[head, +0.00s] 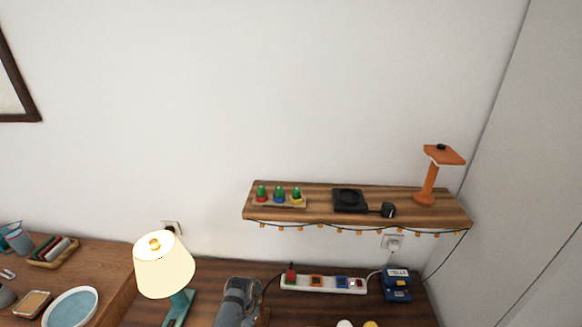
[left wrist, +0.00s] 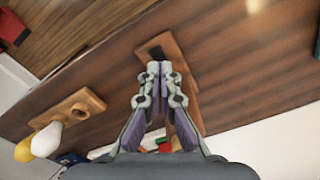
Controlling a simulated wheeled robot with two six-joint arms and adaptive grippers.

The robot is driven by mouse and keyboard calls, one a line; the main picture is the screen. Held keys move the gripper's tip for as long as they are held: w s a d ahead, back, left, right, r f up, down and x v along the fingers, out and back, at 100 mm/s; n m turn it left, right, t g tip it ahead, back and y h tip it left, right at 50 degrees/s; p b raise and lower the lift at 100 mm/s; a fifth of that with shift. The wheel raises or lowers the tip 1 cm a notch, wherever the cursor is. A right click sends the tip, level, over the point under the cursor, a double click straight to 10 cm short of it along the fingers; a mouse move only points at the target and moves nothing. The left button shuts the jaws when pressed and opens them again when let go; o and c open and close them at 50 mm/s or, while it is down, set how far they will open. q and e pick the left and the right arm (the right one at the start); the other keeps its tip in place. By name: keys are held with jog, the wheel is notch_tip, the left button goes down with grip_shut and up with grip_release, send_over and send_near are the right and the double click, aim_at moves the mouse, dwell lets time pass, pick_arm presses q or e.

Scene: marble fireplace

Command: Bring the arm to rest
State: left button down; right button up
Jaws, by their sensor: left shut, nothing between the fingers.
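In the left wrist view my left gripper (left wrist: 160,68) has its two fingertips together, with nothing between them. It is over a brown wooden table surface. An orange-brown wooden piece with a dark patch (left wrist: 172,50) shows just beyond and partly behind the fingers; I cannot tell the gap between them. In the head view a grey part of my arm (head: 238,300) rises from the bottom edge over the table, and the fingertips cannot be made out there. My right gripper is in neither view.
A lit lamp (head: 164,266) stands left of my arm. A power strip (head: 323,285) and a blue device (head: 397,284) lie to its right. A wall shelf (head: 322,207) hangs above. A wooden holder (left wrist: 72,108) with white bulb (left wrist: 46,139) and yellow bulb (left wrist: 23,150) shows in the wrist view.

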pick_arm(q)
jog(key=s+a+r+n+t, duration=0.2)
jog(key=s+a+r+n, duration=0.3)
jog(key=s+a, duration=0.4)
jog(key=s+r+t, duration=0.2)
jog(key=s+r, duration=0.8)
jog(key=r, duration=0.2)
notch_tip(320, 180, down, 32)
jog(key=s+a+g+y+b, duration=0.1)
jog(key=s+a+g+b, duration=0.1)
jog(key=b, duration=0.5)
jog(key=s+f+b, duration=0.3)
jog(key=s+f, duration=0.6)
jog(key=f, duration=0.3)
jog(key=s+a+f+g+b, duration=0.1)
jog(key=s+f+b, duration=0.2)
jog(key=s+f, duration=0.7)
jog(key=shift+f+n, duration=0.3)
jog(key=shift+f, duration=0.55)
